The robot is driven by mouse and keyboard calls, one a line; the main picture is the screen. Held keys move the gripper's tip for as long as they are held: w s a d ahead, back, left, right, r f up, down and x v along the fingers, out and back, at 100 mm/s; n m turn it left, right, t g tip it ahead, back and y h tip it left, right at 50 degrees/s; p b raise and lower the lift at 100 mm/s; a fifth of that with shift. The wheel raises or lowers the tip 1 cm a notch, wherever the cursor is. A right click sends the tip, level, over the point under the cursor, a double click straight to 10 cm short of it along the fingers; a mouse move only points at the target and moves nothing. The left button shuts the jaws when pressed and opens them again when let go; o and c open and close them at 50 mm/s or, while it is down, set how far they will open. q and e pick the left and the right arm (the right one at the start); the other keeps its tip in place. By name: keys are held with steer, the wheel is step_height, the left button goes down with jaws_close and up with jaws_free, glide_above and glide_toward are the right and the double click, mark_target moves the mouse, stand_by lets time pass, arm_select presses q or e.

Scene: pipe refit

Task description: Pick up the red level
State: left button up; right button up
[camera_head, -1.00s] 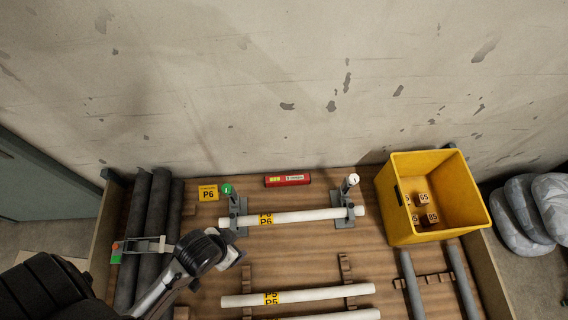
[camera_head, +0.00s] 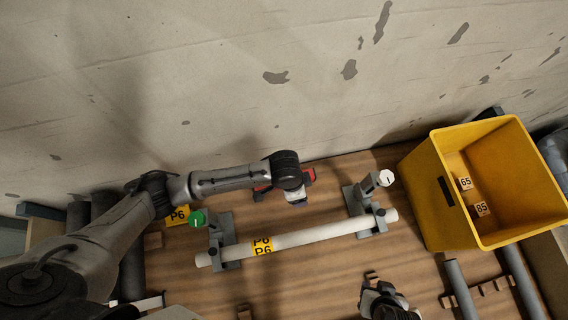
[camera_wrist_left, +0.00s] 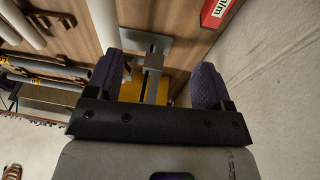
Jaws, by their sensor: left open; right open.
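The red level (camera_head: 311,174) lies at the back of the wooden bench, near the wall. In the head view my left wrist covers its middle, and only red pieces show on either side. In the left wrist view part of the level (camera_wrist_left: 216,11) shows at the top right, outside the jaws. My left gripper (camera_wrist_left: 160,68) is open. A grey bracket shows between its purple-padded fingers, and the level is not between them. My right gripper (camera_head: 384,302) is open at the bottom of the head view, in front of the white pipe and away from the level.
A white P6 pipe (camera_head: 319,234) rests in two grey clamps, one with a green knob (camera_head: 198,219), one with a white knob (camera_head: 387,178). A yellow crate (camera_head: 432,192) holding small blocks stands at the right. The wall (camera_head: 220,80) rises close behind the bench.

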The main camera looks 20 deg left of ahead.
arm_select(q)
steer(key=w+a+f+y+b, duration=0.1)
steer(key=w+a+f+b, duration=0.1)
steer(key=f, duration=0.4)
steer(key=w+a+f+y+b, duration=0.1)
steer(key=w+a+f+b, duration=0.2)
steer(key=f+b, duration=0.2)
steer(key=w+a+f+b, duration=0.2)
steer(key=a+f+b, duration=0.1)
steer(key=f, duration=0.3)
steer(key=shift+w+f+g+y+b, duration=0.3)
steer(key=shift+w+f+y+b, duration=0.05)
steer(key=shift+f+y, duration=0.05)
steer(key=shift+f, duration=0.6)
steer(key=shift+w+f+b, duration=0.15)
steer(key=shift+f+b, duration=0.65)
steer(key=shift+f, duration=0.5)
steer(key=shift+w+f+b, duration=0.1)
steer(key=shift+f+b, duration=0.7)
steer(key=shift+f, duration=0.5)
arm_select(e)
step_height(320, 180, down, 16)
arm_select(q)
steer(key=shift+c, duration=0.4)
arm_select(e)
steer(key=shift+w+a, duration=0.1)
steer(key=shift+a, duration=0.05)
arm_select(q)
steer(key=c, duration=1.1)
